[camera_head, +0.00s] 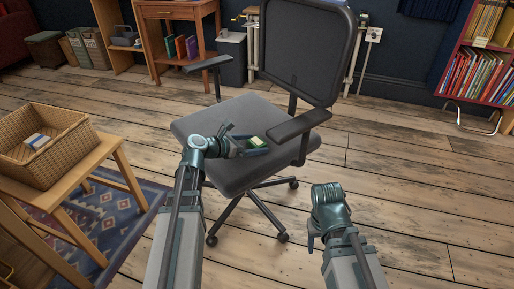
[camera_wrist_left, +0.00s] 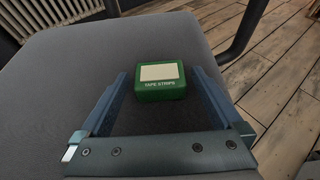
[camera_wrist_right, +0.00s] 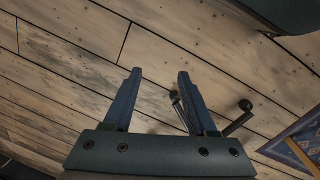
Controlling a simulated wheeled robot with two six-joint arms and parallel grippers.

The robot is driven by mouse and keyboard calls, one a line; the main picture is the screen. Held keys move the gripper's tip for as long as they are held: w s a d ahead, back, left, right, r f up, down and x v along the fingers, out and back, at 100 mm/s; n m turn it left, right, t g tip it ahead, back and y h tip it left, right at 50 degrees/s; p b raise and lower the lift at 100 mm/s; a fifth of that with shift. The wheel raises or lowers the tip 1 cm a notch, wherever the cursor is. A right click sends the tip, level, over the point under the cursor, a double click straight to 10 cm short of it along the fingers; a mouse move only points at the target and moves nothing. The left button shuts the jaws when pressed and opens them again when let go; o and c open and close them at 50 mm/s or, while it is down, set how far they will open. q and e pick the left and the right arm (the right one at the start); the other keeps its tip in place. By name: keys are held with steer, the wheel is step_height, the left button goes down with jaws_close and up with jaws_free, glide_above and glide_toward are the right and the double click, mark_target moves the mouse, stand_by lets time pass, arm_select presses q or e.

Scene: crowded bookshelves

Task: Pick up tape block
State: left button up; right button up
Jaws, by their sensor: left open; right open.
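The tape block is a small green box with a pale label reading "TAPE STRIPS" (camera_wrist_left: 160,84). It lies on the grey seat of the office chair (camera_head: 190,122), and it also shows in the head view (camera_head: 257,142). My left gripper (camera_head: 240,143) is over the seat with its fingers open. In the left wrist view the left gripper (camera_wrist_left: 160,88) has its two blue fingers spread on either side of the block, with gaps visible at both sides. My right gripper (camera_wrist_right: 157,75) is open and empty above the wooden floor; its fingers are mostly hidden in the head view.
The chair has a dark backrest (camera_head: 305,50) and armrests (camera_head: 299,125) close to the seat. A wicker basket (camera_head: 75,150) with a small blue-and-white box (camera_head: 37,141) stands on a wooden table at left. Open floor (camera_head: 420,170) lies at right.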

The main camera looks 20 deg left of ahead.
arm_select(q)
steer(key=shift+w+d+f, duration=0.25)
steer(key=shift+w+d, duration=0.05)
steer(key=shift+w, duration=0.2)
steer(key=c, duration=1.3)
steer(key=shift+r, duration=0.15)
